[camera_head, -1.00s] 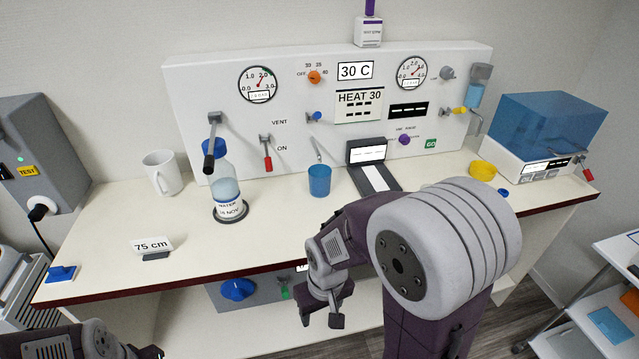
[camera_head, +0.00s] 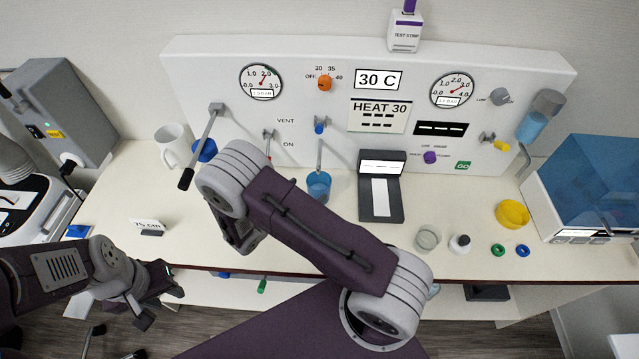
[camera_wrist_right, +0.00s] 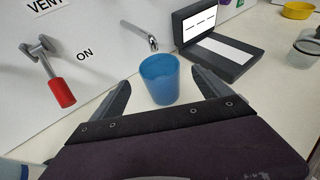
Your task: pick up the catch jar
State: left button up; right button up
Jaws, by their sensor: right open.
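A translucent blue open jar (camera_head: 318,186) stands upright on the counter under a thin spout of the panel. It also shows in the right wrist view (camera_wrist_right: 159,80). My right gripper (camera_head: 242,240) is in front of it and to its left in the head view. In the right wrist view its two fingers are spread, with the jar standing ahead between their tips, and nothing is held. My left gripper (camera_head: 160,303) hangs low at the left, in front of the counter edge, with its fingers apart and empty.
A clear jar (camera_head: 427,239) and a small dark-capped bottle (camera_head: 460,243) stand at the right front. A dark device (camera_head: 380,205) lies right of the blue jar. A white mug (camera_head: 173,146) stands at the left. My right arm mostly hides a blue-capped bottle (camera_head: 204,151).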

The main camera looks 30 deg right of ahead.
aim_at(325, 178)
jog(key=x, duration=0.3)
jog(key=shift+w+f, duration=0.15)
jog(key=shift+w, duration=0.1)
jog(key=p+x, duration=0.2)
jog(key=x, duration=0.2)
jog(key=shift+s+d+p, duration=0.15)
jog(key=shift+d+p, duration=0.05)
jog(key=shift+p, duration=0.15)
jog(key=shift+d+f, duration=0.15)
jog(key=shift+f, duration=0.1)
jog(key=shift+w+d+f, duration=0.1)
jog(key=shift+w+d, duration=0.05)
jog(key=shift+w, duration=0.15)
jog(key=shift+s, duration=0.15)
jog(key=c, duration=1.5)
grip_shut()
pick_arm(q)
jog(key=r, duration=0.3)
jog(key=shift+w+d, duration=0.2)
